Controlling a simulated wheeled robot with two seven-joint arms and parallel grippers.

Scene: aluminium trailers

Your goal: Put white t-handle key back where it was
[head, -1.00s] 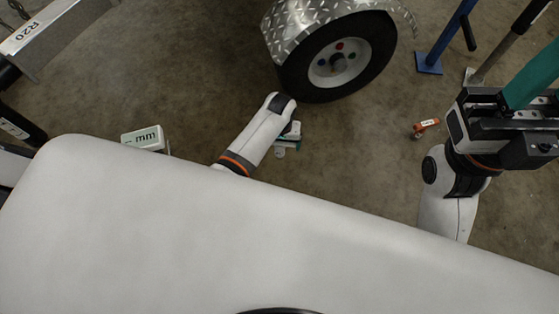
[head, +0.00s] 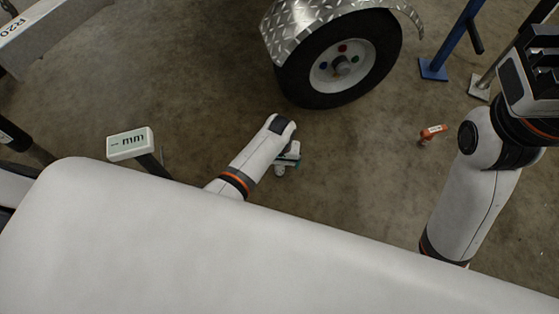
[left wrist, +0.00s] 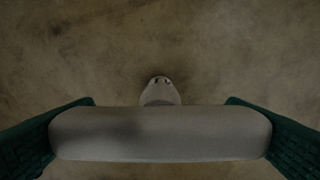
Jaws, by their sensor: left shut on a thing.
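The white t-handle key shows in the left wrist view, with its thick crossbar (left wrist: 160,135) spanning between the two green fingers of my left gripper (left wrist: 160,140). Its stem (left wrist: 160,92) points away from the camera over bare floor. In the head view my left gripper (head: 289,161) is low over the floor in front of the wheel (head: 340,60), mostly hidden behind its own arm; only bits of white and teal show there. My right gripper (head: 537,75) is at the upper right edge, cut off by the frame, and its fingertips are not visible.
The wheel has coloured nuts and sits under a diamond-plate fender (head: 300,25). An orange tool (head: 433,132) lies on the floor at right. A blue stand (head: 435,68) is behind it. A white box marked "mm" (head: 130,145) is at left. Floor around my left gripper is clear.

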